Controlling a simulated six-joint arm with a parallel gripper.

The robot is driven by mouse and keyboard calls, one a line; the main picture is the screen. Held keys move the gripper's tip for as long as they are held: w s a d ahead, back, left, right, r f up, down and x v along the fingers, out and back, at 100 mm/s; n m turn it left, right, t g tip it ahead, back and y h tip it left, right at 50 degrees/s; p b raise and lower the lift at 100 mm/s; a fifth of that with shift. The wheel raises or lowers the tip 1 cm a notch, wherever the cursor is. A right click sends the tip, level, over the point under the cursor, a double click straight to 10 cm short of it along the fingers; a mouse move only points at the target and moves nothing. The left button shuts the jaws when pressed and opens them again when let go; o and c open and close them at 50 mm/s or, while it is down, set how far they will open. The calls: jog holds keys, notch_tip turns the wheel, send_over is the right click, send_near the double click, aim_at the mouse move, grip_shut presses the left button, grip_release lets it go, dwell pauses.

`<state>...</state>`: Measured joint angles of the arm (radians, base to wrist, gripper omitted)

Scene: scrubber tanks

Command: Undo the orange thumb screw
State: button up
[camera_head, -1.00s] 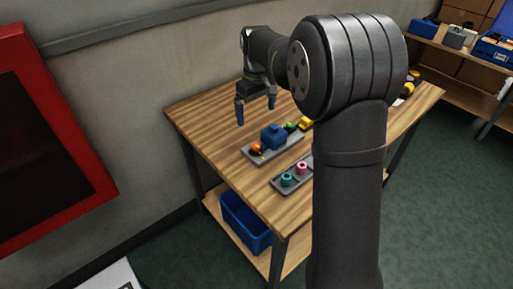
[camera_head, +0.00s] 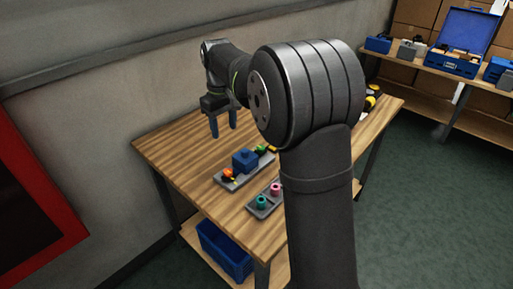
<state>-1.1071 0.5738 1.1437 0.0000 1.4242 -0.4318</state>
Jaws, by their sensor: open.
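The orange thumb screw (camera_head: 228,173) is small and sits at the left end of a grey tray (camera_head: 232,184) on the wooden table. A blue block-shaped tank (camera_head: 245,161) stands beside it on the same tray, with a green part (camera_head: 262,149) on its far side. The fine shape of the screw is too small to tell.
A second grey tray (camera_head: 257,208) holds a teal knob (camera_head: 261,201) and a pink knob (camera_head: 276,188). My arm hides the table's right part. A blue bin (camera_head: 224,251) is on the lower shelf. The table's left end (camera_head: 180,150) is clear. Shelves with a blue toolbox (camera_head: 462,45) stand at the right.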

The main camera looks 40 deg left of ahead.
aim_at(228, 171)
notch_tip(228, 171, down, 17)
jog(key=m, duration=3.2)
jog(key=shift+a+f, duration=0.15)
jog(key=shift+f, duration=0.05)
jog(key=c, duration=1)
